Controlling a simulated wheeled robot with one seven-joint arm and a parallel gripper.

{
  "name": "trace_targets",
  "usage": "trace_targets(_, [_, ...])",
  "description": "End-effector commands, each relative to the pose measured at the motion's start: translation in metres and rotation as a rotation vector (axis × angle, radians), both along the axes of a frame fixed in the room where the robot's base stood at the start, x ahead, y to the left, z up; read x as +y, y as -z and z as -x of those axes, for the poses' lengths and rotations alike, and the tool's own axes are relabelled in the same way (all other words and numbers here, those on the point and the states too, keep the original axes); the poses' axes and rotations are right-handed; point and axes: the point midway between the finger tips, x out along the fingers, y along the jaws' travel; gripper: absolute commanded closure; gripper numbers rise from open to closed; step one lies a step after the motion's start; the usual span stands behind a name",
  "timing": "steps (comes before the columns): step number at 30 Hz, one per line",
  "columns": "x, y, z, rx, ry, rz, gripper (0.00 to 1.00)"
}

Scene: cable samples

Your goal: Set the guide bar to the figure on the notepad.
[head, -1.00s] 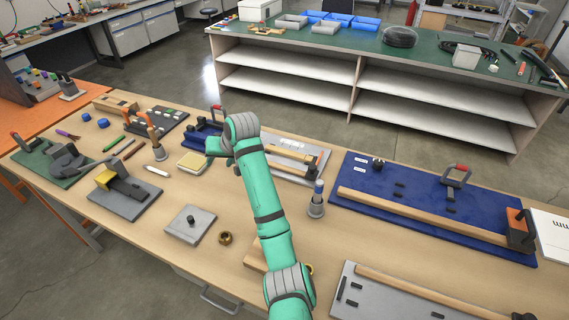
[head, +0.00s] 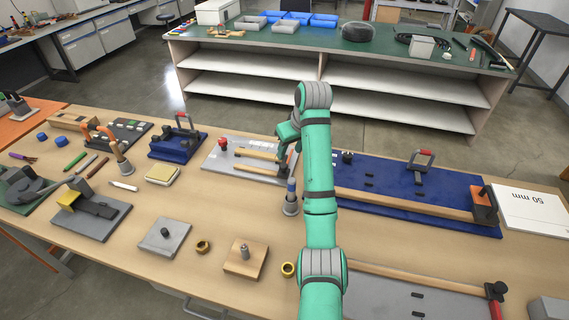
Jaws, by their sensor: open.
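A white notepad (head: 528,211) lies at the right of the bench and reads "50 mm" upside down. Next to it is a blue board (head: 395,180) with a long wooden bar (head: 405,206) along its near edge. An orange and black block (head: 484,204) sits at the bar's right end. A red-handled clamp (head: 421,165) stands on the board. Which bar is the guide bar, I cannot tell for sure.
A wooden block with a pin (head: 245,259) and brass rings (head: 203,247) lie nearby. Bare bench shows around (head: 215,210).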

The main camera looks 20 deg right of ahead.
Motion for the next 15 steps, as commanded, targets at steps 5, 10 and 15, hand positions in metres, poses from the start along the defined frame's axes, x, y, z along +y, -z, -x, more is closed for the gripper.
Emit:
trace_targets(5, [0.004,0.016,-0.004,0.008,-0.001,-0.004,0.57])
trace_targets(10, [0.006,0.034,-0.012,0.008,-0.002,-0.004,0.57])
trace_targets(15, [0.006,0.061,-0.021,0.012,-0.001,-0.003,0.57])
